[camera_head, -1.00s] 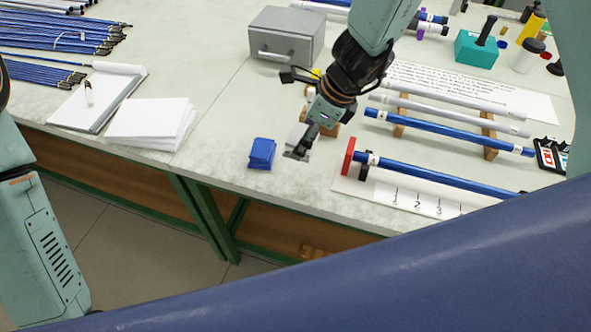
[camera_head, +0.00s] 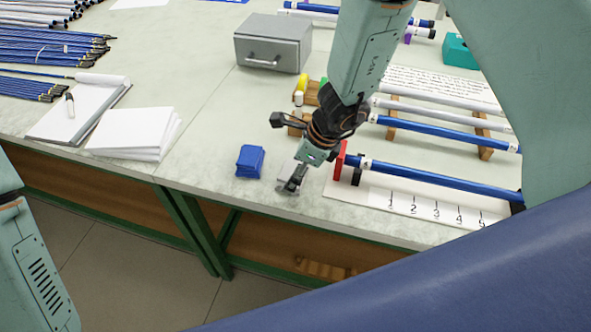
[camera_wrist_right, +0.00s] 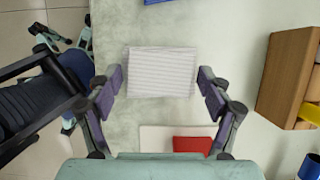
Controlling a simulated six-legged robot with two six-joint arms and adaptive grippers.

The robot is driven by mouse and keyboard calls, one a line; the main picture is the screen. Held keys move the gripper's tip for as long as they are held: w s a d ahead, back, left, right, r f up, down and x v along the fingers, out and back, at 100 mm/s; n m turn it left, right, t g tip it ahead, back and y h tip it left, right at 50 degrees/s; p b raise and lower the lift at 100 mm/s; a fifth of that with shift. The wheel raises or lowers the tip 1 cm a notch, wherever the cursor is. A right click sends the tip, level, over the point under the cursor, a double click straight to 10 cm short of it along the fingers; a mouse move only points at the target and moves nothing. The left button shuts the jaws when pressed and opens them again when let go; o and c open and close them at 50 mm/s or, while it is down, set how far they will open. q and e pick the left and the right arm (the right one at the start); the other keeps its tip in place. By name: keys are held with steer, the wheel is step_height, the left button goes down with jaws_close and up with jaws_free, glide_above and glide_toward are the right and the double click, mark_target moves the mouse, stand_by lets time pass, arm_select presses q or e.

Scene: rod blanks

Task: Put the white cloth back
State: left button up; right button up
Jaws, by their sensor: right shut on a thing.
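The white cloth (camera_wrist_right: 160,72) is a small, pale, finely ribbed rectangle between the fingers of my right gripper (camera_wrist_right: 162,78) in the right wrist view. The fingertips meet its left and right edges. In the head view my right gripper (camera_head: 293,182) points down near the front edge of the table, and only a pale part of the cloth (camera_head: 287,169) shows beside it. Whether the cloth touches the tabletop is hard to tell. A folded blue cloth (camera_head: 250,161) lies just left of the gripper. My left gripper is out of view.
Right of the gripper is a red stop (camera_head: 339,160) with a blue rod (camera_head: 440,178) on a numbered white board (camera_head: 400,200). A wooden block (camera_wrist_right: 288,75) stands close by. Paper sheets (camera_head: 133,132) and a grey box (camera_head: 273,43) lie left and behind.

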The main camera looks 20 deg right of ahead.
steer(key=o, duration=1.1)
steer(key=shift+s+r, duration=0.2)
steer(key=shift+s, duration=0.1)
steer(key=shift+c, duration=0.2)
steer(key=shift+w+f, duration=0.1)
steer(key=shift+w, duration=0.15)
steer(key=p+v, duration=0.4)
steer(key=v, duration=0.8)
steer(key=shift+s+p, duration=0.15)
steer(key=shift+p, duration=0.2)
